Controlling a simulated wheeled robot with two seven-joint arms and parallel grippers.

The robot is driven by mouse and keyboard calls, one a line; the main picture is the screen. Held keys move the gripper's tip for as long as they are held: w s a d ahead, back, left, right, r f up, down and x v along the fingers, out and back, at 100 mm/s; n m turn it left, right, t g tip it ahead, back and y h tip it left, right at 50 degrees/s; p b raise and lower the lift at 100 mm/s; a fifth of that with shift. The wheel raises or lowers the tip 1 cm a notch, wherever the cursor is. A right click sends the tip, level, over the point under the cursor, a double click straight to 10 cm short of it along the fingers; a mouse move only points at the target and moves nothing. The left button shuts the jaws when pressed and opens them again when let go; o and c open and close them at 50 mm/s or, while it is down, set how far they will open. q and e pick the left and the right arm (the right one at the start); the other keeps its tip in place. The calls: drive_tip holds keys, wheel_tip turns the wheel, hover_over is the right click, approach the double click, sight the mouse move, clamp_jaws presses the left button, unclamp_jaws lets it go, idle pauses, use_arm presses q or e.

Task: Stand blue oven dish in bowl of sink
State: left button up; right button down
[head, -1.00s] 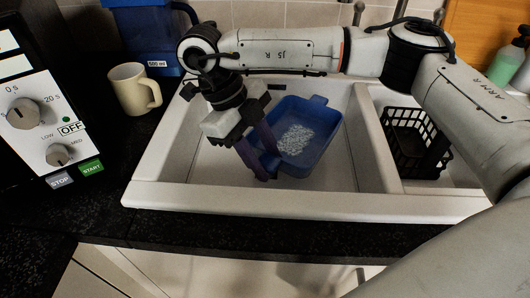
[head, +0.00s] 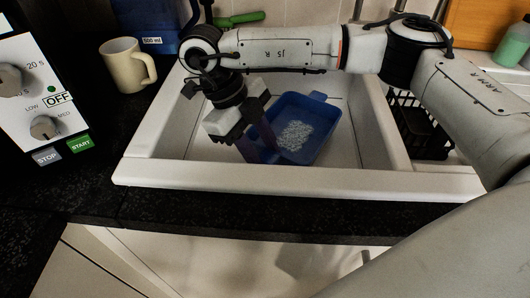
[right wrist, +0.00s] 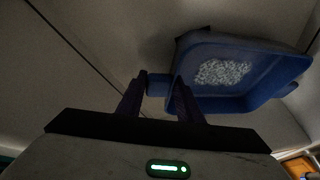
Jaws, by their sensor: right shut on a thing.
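The blue oven dish (head: 318,115) is inside the white sink bowl (head: 200,128) in the head view, its open side up and a pale speckled patch on its inside floor. My right gripper (head: 262,152) reaches down into the bowl at the dish's left end. In the right wrist view its two fingers (right wrist: 160,92) are shut on the dish's small end handle (right wrist: 158,84), and the dish (right wrist: 262,72) extends to the right of them. I cannot tell whether the dish touches the bowl's floor. My left gripper is in neither view.
A black basket (head: 420,125) stands in the compartment to the right. A cream mug (head: 127,65) stands on the dark counter left of the sink, near a white-fronted appliance (head: 40,100). A blue container (head: 150,22) and a green-handled item (head: 240,19) are behind.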

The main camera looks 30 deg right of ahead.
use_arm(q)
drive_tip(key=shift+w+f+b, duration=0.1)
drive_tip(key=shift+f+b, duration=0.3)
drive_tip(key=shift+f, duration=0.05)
use_arm(e)
drive_tip(key=shift+f, duration=0.6)
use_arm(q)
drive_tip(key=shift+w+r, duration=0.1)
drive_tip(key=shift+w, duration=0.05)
use_arm(e)
drive_tip(key=c, duration=1.2)
unclamp_jaws()
drive_tip(key=shift+o, duration=0.2)
use_arm(q)
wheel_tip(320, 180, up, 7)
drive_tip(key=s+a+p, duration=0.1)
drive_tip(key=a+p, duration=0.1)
drive_tip(key=p, duration=0.8)
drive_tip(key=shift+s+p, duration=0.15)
drive_tip(key=shift+p, duration=0.15)
use_arm(e)
drive_tip(key=s+d+v, duration=0.1)
drive_tip(key=v, duration=0.8)
drive_tip(key=s+d+r+v, duration=0.1)
drive_tip(key=v, duration=0.9)
drive_tip(key=shift+s+d+r, duration=0.2)
drive_tip(key=shift+d+r, duration=0.15)
drive_tip(key=shift+r, duration=0.25)
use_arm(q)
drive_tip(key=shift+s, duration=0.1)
